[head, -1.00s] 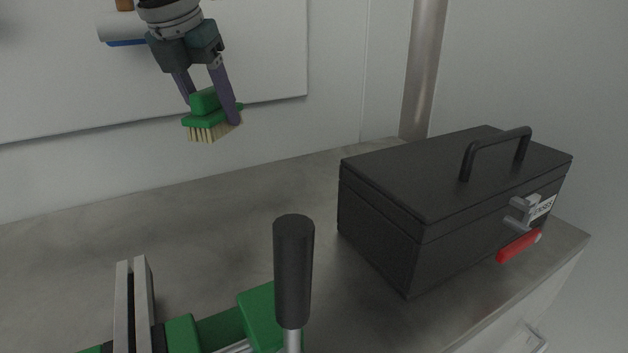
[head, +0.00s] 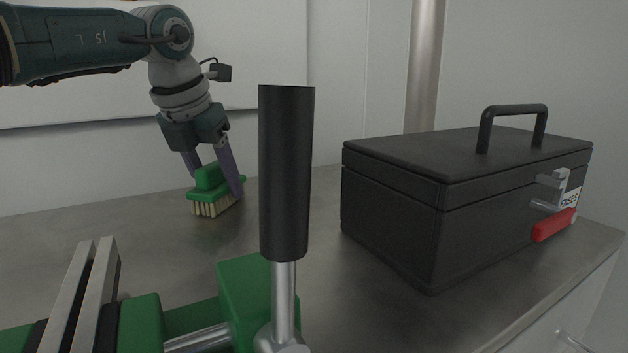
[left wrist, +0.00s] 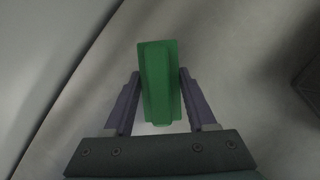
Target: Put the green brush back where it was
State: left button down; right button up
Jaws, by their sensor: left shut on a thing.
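The green brush (head: 209,177) has a green back and pale bristles that point down. My left gripper (head: 213,172) is shut on its green upper part, with one purple finger on each side. In the head view the bristles are at or just above the grey bench top (head: 150,243), near the back wall; I cannot tell if they touch. In the left wrist view the green brush (left wrist: 159,82) sits between the two fingers of the left gripper (left wrist: 160,92), over the bench. My right gripper is not in view.
A black toolbox (head: 400,215) with a handle and a red tag (head: 553,225) stands on the right of the bench. A green vise (head: 245,300) with a black-gripped lever (head: 286,170) stands in front. The bench between brush and toolbox is clear.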

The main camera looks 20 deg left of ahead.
pick_arm(q)
jog(key=shift+f, duration=0.15)
jog(key=shift+c, duration=1)
grip_release()
jog(key=shift+s+r, duration=0.1)
jog(key=shift+r, duration=0.45)
jog(key=p+v, duration=0.1)
jog(key=v, duration=1)
jog(key=shift+p, duration=0.35)
jog(key=shift+r, duration=0.15)
